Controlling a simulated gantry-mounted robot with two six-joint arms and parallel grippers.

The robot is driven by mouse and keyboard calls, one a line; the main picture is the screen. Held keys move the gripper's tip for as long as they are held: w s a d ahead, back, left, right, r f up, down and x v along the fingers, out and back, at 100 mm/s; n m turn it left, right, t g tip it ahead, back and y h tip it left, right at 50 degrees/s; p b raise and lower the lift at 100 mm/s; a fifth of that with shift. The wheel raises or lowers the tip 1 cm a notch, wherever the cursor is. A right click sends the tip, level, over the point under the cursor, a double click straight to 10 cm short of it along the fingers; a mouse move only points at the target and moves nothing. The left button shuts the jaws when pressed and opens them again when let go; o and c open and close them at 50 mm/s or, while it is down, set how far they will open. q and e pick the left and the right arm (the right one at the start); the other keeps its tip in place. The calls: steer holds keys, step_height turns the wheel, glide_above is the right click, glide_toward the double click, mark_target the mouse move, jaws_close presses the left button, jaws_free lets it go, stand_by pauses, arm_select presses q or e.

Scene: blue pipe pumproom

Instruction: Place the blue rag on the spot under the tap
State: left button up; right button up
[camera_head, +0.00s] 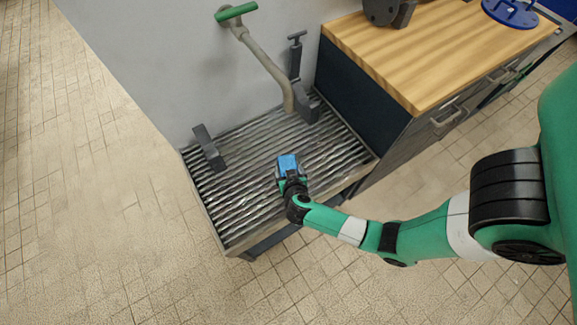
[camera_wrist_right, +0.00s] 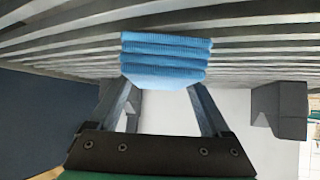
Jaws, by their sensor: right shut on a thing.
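The blue rag (camera_head: 288,163) is a small folded stack. My right gripper (camera_head: 289,172) is shut on it over the ribbed metal grate. In the right wrist view the rag (camera_wrist_right: 166,58) shows between the two fingertips of the gripper (camera_wrist_right: 160,86), close to the slats; I cannot tell whether it touches them. The tap (camera_head: 262,55) has a green handle and a grey pipe that bends down toward the back right of the grate. The pipe's lower end is up and to the right of the rag in the head view. My left gripper is not in view.
The grate (camera_head: 240,205) has a raised metal edge. Dark grey brackets stand at its left (camera_head: 209,147) and at its back right (camera_head: 304,108). A wood-topped cabinet (camera_head: 420,60) stands to the right. The grate's middle is mostly clear.

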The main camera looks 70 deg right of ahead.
steer(key=shift+f, duration=0.1)
steer(key=o, duration=1.3)
steer(key=shift+r, duration=0.2)
steer(key=p+v, duration=0.7)
steer(key=v, duration=0.4)
steer(key=shift+s+a+r+p, duration=0.2)
steer(key=shift+a+r+p, duration=0.05)
steer(key=shift+p, duration=0.1)
